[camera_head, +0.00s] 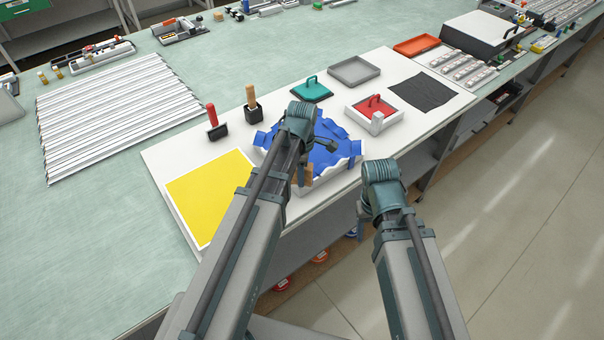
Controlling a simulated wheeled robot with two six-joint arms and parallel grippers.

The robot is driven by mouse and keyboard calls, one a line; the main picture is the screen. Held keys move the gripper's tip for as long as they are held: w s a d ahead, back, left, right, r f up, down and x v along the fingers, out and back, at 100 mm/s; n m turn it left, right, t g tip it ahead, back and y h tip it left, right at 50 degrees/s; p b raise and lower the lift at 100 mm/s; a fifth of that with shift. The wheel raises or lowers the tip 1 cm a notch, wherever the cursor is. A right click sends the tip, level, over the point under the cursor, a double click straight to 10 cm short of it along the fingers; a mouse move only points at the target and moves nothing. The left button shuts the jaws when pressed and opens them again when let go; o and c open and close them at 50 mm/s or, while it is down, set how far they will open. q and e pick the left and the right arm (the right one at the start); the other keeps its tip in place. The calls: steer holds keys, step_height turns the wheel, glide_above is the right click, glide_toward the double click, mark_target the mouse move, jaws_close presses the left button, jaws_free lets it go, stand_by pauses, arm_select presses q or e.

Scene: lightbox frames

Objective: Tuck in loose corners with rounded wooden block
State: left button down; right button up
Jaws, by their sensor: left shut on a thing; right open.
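A blue sheet (328,154) lies crumpled over a white frame (318,186) on the white board, with loose corners standing up around its rim. My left gripper (304,168) is over the frame's front left part, shut on a tan wooden block (307,177). My arm hides part of the sheet and most of the block, so I cannot tell whether the block touches the sheet. My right gripper (363,224) is open and empty, beyond the board's front edge, to the right of the frame; its fingers are partly hidden by its wrist.
A yellow panel (208,196) lies left of the frame. A red-handled tool (214,122) and a wooden-handled tool (253,104) stand behind it. A teal lid (311,91), a grey tray (354,71), a red-centred frame (374,110) and a dark cloth (431,92) lie behind and right. White strips (115,110) cover the left.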

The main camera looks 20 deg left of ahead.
arm_select(q)
steer(key=shift+s+f+b, duration=0.1)
steer(key=shift+f+b, duration=0.4)
steer(key=shift+b, duration=0.05)
stand_by(1.9)
step_height(320, 180, up, 7)
steer(key=p, duration=0.7)
stand_by(0.4)
